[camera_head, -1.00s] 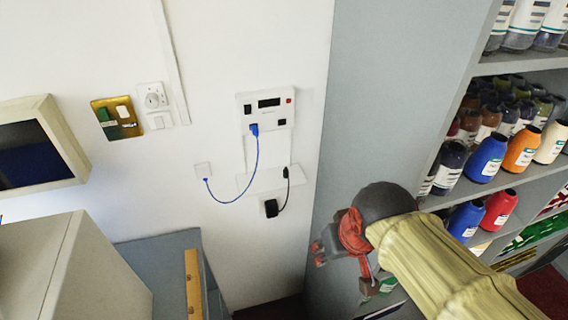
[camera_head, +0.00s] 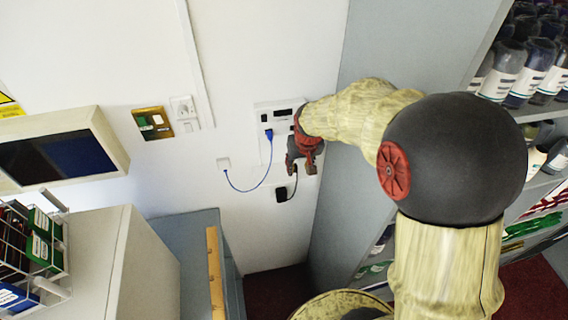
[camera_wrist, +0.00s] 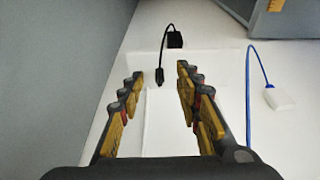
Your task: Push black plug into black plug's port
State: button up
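The black plug (camera_wrist: 160,77) stands on a thin black cable in the wrist view, ahead of and between my fingertips. The cable runs to a black box (camera_wrist: 174,40), which also shows in the head view (camera_head: 281,195). My gripper (camera_wrist: 160,73) is open, one finger on each side of the plug, with gaps on both sides; contact is not visible. In the head view my gripper (camera_head: 302,167) is in front of the wall, below the white device (camera_head: 281,109). A blue plug (camera_head: 268,133) sits in that device. The black plug's port cannot be seen; my arm covers the device's right part.
A blue cable (camera_wrist: 248,90) runs close to my right finger in the wrist view, to a small white box (camera_wrist: 279,97). A white ledge (camera_wrist: 222,70) lies around the plug. A grey cabinet side (camera_head: 345,125) stands close on the right.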

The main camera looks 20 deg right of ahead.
jog(key=shift+w+d+r+t, duration=0.1)
jog(key=shift+w+r+t, duration=0.4)
jog(key=shift+w+r, duration=0.4)
jog(key=shift+w+f, duration=0.15)
jog(key=shift+w+f, duration=0.1)
jog(key=shift+f, duration=0.45)
jog(key=shift+x, duration=0.75)
jog(key=shift+r, duration=0.1)
